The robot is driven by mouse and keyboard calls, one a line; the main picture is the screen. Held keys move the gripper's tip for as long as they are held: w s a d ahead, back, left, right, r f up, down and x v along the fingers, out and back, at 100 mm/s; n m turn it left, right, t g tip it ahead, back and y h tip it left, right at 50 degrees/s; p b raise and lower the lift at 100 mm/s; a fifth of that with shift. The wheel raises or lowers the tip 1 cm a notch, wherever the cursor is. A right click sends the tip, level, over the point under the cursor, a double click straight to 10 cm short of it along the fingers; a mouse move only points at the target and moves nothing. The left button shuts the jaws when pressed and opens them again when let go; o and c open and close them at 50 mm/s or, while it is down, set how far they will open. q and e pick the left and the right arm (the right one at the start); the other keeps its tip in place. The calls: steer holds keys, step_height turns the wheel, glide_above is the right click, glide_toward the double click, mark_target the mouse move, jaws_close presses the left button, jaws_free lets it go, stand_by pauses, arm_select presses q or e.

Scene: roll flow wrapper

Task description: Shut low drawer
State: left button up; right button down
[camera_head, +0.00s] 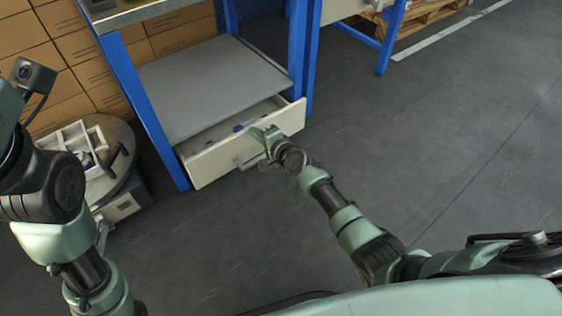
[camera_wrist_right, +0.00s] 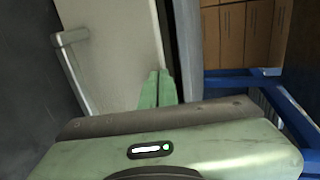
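The low drawer (camera_head: 215,160) of the blue-legged workbench is pulled partly out, below a grey shelf. Its pale front also shows in the right wrist view (camera_wrist_right: 115,50). A bar handle (camera_wrist_right: 72,75) is on that front, to the left of my fingers in the wrist view. My right gripper (camera_head: 264,136) is at the drawer front, beside the handle and not around it. Its fingertips (camera_wrist_right: 157,86) are together with nothing between them; whether they touch the front I cannot tell. My left arm shows at the left, but its gripper is out of view.
Small blue items (camera_head: 238,128) lie in the drawer. The grey shelf (camera_head: 205,85) above is bare. A round stand (camera_head: 122,170) with a white divided tray (camera_head: 70,135) is at the left, before stacked cardboard boxes (camera_head: 85,60). The floor (camera_head: 440,130) to the right is clear.

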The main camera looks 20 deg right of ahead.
steer(key=shift+w+a+b, duration=0.2)
steer(key=shift+w+a, duration=0.05)
steer(key=shift+w, duration=0.4)
steer(key=shift+w+a+b, duration=0.2)
steer(key=shift+w+b, duration=0.05)
steer(key=shift+w, duration=0.4)
steer(key=shift+w+a+b, duration=0.2)
steer(key=shift+w+a, duration=0.05)
steer(key=shift+w, duration=0.4)
steer(key=shift+s, duration=0.1)
